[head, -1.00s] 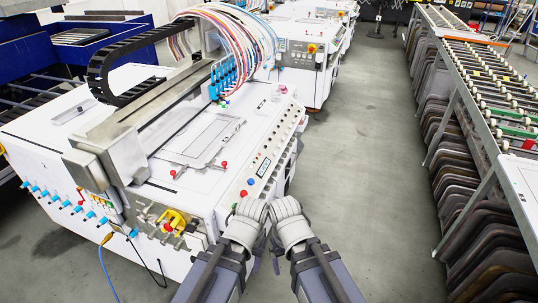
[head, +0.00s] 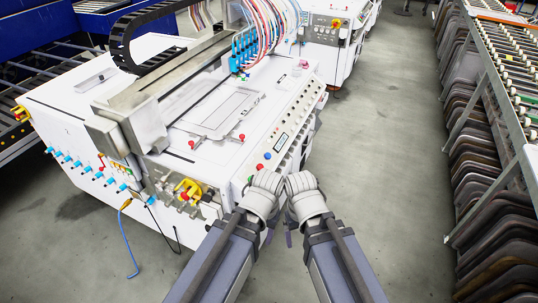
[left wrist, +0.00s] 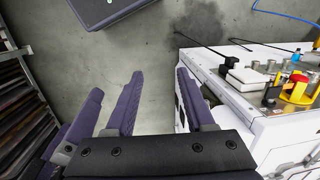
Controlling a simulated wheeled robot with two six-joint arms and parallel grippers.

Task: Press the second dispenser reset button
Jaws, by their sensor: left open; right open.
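The white dispenser machine stands left of centre in the head view. Its sloped front panel (head: 301,112) carries a long row of small dark buttons, a small display, and a blue button (head: 267,156) and a red button (head: 259,167) at the near end. I cannot tell which is the second reset button. My right gripper (head: 303,199) and left gripper (head: 262,200) are side by side just off the near panel end, seen from above with their fingers mostly hidden. In the left wrist view the left gripper's (left wrist: 160,76) purple fingers are apart and empty over the floor.
Yellow and red fittings (head: 188,188) and blue connectors (head: 78,165) stick out of the machine's near side. A blue cable (head: 129,240) hangs to the floor. A roller rack (head: 505,60) with dark boards stands at right. The grey aisle (head: 385,150) between is clear.

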